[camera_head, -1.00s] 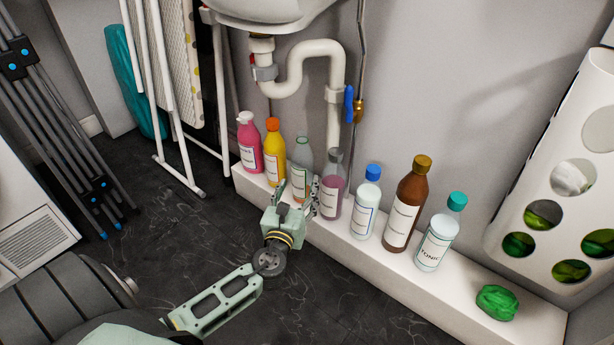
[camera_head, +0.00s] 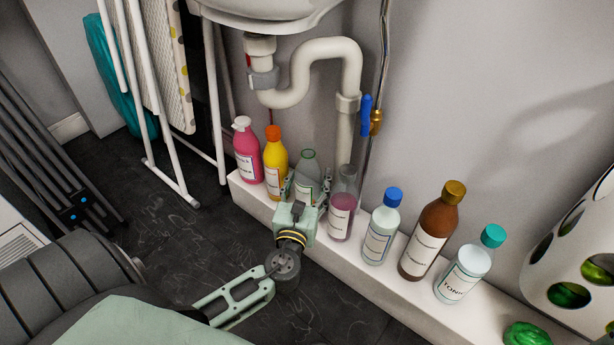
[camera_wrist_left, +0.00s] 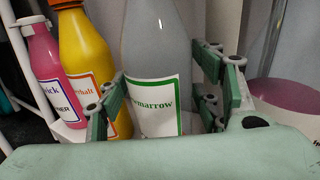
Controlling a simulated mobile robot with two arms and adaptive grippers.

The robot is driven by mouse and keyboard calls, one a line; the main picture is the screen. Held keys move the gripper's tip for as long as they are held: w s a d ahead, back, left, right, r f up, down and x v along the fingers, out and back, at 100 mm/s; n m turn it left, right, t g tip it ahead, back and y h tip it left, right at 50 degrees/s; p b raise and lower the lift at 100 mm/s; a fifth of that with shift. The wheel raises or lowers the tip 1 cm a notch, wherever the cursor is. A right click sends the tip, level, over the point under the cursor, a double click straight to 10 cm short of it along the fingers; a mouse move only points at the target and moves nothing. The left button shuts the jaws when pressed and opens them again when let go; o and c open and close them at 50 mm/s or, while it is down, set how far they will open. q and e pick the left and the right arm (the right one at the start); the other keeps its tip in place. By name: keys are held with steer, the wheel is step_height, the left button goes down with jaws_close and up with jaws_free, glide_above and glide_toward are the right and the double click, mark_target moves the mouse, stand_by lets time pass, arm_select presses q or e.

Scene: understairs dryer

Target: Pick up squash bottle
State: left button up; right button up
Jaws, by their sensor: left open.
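A clear grey bottle (camera_head: 307,172) with a green-edged white label stands upright on the white ledge (camera_head: 322,246). In the left wrist view the bottle (camera_wrist_left: 152,50) has a label whose visible letters read "marrow". No label that I can read says squash. My left gripper (camera_head: 306,188) is open, with one finger on each side of this bottle's lower part. In the left wrist view a gap shows between the bottle and the right finger; the left finger overlaps the label's edge, and I cannot tell whether it touches. The gripper hides the bottle's base. My right gripper is not in view.
A yellow bottle (camera_head: 275,160) and a pink bottle (camera_head: 247,155) stand close on the left. A bottle with purple liquid (camera_head: 341,215) stands close on the right, then blue-capped (camera_head: 380,230), brown (camera_head: 430,235) and teal-capped (camera_head: 465,270) bottles. Sink pipework (camera_head: 350,75) is above.

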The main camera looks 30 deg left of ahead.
arm_select(q)
steer(key=shift+w, duration=0.2)
steer(key=c, duration=1.1)
steer(key=shift+o, duration=0.2)
steer(key=shift+r, duration=0.1)
